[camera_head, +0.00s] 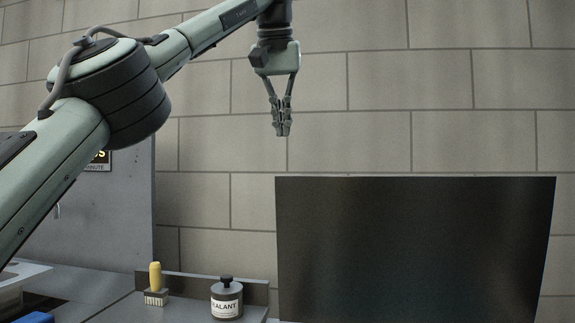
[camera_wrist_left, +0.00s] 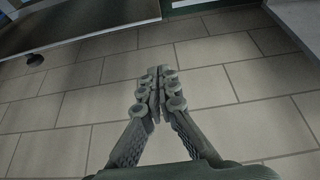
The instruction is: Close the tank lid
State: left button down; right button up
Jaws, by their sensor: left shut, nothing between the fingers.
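A large flat dark panel (camera_head: 415,250), which looks like the tank lid, stands upright at the right in the head view. Its lower edge is cut off by the frame, and the tank itself does not show. My left gripper (camera_head: 282,132) hangs fingers down, above and near the panel's upper left corner, apart from it in the picture. Its fingers are together and empty. They also show closed in the left wrist view (camera_wrist_left: 157,95). My right gripper is not in view.
A sealant jar (camera_head: 227,299) with a black knob and a yellow-handled brush (camera_head: 155,284) stand on a grey surface at the lower left. A tiled wall (camera_head: 370,80) is behind. Space around my left gripper looks clear. Grey ledges show at the wrist view's top (camera_wrist_left: 85,50).

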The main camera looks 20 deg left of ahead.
pick_arm(q)
send_over(281, 189)
jog(key=w, duration=0.2)
notch_tip(281, 189, down, 8)
jog(key=shift+s+f, duration=0.15)
jog(key=shift+s, duration=0.5)
jog(key=shift+f, duration=0.1)
